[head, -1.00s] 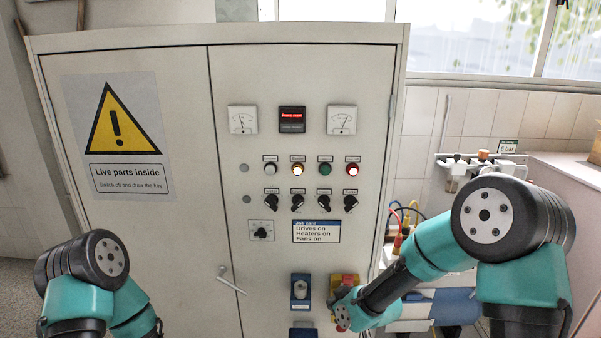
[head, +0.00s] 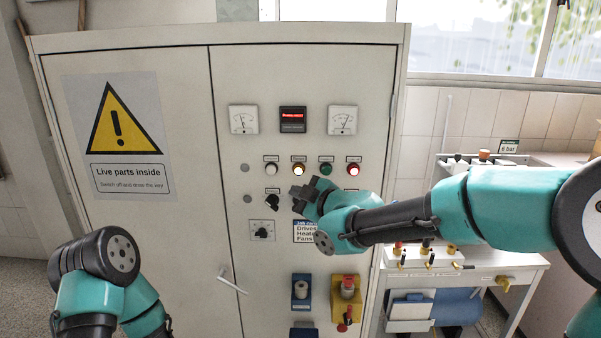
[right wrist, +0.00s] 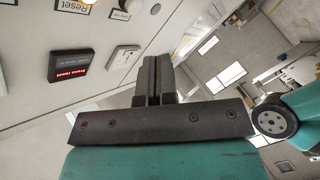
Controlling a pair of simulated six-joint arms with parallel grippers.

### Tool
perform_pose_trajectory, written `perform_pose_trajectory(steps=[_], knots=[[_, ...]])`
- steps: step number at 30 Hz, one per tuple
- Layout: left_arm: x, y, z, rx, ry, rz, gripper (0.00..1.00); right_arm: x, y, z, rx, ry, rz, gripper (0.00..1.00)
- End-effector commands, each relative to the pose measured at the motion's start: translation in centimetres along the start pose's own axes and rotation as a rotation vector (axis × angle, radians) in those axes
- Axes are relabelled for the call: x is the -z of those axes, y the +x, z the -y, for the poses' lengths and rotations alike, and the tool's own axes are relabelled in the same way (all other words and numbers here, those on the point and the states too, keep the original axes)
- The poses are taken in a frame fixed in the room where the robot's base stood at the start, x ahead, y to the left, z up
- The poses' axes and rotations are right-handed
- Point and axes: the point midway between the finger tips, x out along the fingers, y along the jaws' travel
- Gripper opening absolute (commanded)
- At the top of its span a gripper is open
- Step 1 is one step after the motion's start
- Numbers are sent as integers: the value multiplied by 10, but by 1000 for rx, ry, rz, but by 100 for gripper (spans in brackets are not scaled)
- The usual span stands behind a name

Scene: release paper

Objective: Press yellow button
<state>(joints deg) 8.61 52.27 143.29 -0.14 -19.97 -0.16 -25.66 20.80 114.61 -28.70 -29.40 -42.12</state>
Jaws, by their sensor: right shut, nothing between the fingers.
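The yellow button (head: 298,169) is a small round amber-lit button, second in the upper row on the right cabinet door. It is uncovered in the head view. My right gripper (head: 298,196) is shut and empty, just below it, in front of the row of black knobs. The exact gap to the panel cannot be told. In the right wrist view its fingers (right wrist: 152,80) are closed together, with a "Reset" label (right wrist: 75,5) at the top edge. My left gripper is out of view; only part of the left arm shows.
The same row holds a white button (head: 271,169), a green one (head: 325,169) and a lit red one (head: 353,169). A red-lettered display (head: 292,119) sits above. A door handle (head: 232,282) sticks out.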

Motion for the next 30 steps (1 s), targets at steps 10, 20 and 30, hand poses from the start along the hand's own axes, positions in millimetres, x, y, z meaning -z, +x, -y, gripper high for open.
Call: perform_pose_trajectory(steps=[10, 20, 30], knots=[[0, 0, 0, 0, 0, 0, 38, 11, 0, -6, -10, -25, -18, 0], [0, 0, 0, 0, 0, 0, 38, 7, 5, -10, -10, -24, -17, 0], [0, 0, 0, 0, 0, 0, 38, -11, 30, -28, -10, -23, -17, 0]])
